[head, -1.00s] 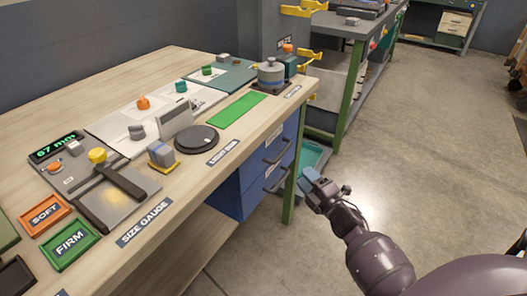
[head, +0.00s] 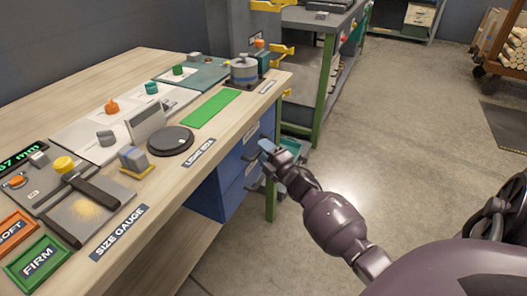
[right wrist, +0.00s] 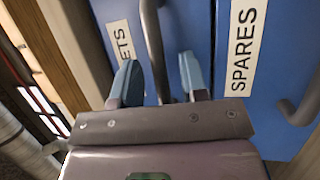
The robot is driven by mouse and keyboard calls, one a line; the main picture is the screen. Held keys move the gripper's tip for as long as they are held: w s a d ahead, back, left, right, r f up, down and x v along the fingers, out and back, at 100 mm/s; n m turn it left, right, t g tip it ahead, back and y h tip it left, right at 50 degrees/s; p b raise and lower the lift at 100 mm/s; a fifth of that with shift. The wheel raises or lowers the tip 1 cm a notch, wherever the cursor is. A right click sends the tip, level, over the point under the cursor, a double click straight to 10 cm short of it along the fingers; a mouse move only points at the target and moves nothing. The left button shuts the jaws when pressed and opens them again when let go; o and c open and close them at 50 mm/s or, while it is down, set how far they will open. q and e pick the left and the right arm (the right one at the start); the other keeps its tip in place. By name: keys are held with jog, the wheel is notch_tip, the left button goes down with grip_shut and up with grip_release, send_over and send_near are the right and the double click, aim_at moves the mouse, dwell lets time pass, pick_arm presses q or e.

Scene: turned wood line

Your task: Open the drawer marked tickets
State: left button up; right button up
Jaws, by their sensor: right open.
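The tickets drawer (right wrist: 110,12) is blue, and its white label shows only "ETS" in the right wrist view. It looks shut. Its grey bar handle (right wrist: 153,40) runs between the two blue fingertips of my right gripper (right wrist: 160,75). The gripper is open, with a fingertip on each side of the handle; I cannot tell whether either touches it. In the head view my right gripper (head: 266,152) is at the front of the blue drawer unit under the bench and partly hides the handles. My left gripper is not in view.
The spares drawer (right wrist: 270,45) is beside the tickets drawer in the wrist view, with its own handle (right wrist: 300,108). The wooden bench top (head: 150,222) overhangs the unit, and a green leg (head: 270,200) stands close to my gripper. Open floor (head: 400,130) lies to the right.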

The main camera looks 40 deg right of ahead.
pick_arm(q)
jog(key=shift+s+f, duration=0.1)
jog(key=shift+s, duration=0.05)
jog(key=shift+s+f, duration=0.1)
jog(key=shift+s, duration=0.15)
pick_arm(e)
grip_shut()
jog(key=shift+s, duration=0.15)
pick_arm(q)
jog(key=p, duration=0.1)
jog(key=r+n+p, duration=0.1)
jog(key=p, duration=0.1)
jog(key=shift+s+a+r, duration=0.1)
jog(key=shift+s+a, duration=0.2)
pick_arm(e)
jog(key=s+d, duration=0.5)
jog(key=s, duration=0.7)
jog(key=s+d, duration=0.5)
jog(key=s, duration=0.7)
jog(key=shift+s, duration=0.2)
jog(key=shift+d, duration=0.1)
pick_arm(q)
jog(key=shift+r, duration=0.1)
pick_arm(e)
grip_release()
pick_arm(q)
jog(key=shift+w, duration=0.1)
